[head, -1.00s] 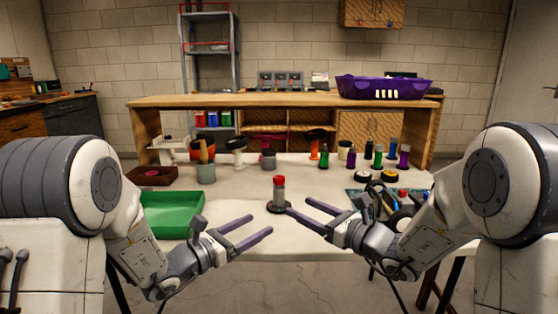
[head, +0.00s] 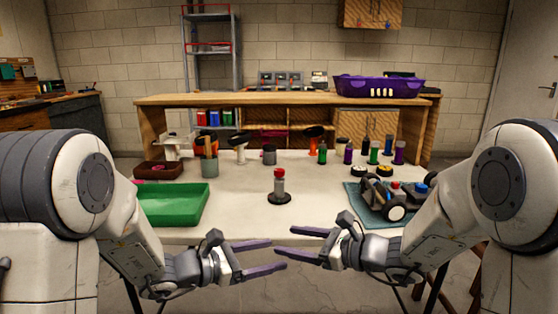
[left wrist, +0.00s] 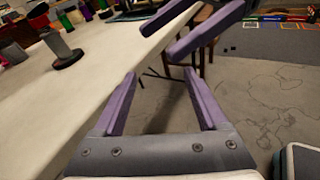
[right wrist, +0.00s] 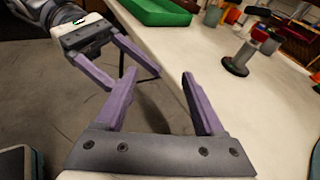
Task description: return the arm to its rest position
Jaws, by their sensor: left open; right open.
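My left gripper (head: 262,257) is open and empty, in front of the table's near edge in the head view. My right gripper (head: 285,242) is open and empty beside it, its fingertips pointing left toward the left one. The two sets of fingertips are close together, and the left wrist view shows the right gripper's purple fingers (left wrist: 205,30) near the left jaws. The right wrist view shows the left gripper's fingers (right wrist: 112,80). Nothing is between either pair of jaws.
On the white table (head: 240,220) stand a green tray (head: 180,204), a red-topped grey post on a dark base (head: 279,187), a cup of tools (head: 209,165) and several coloured bottles. A toy racecar (head: 385,198) sits on a teal mat (head: 355,192) at the right. Floor is clear before the table.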

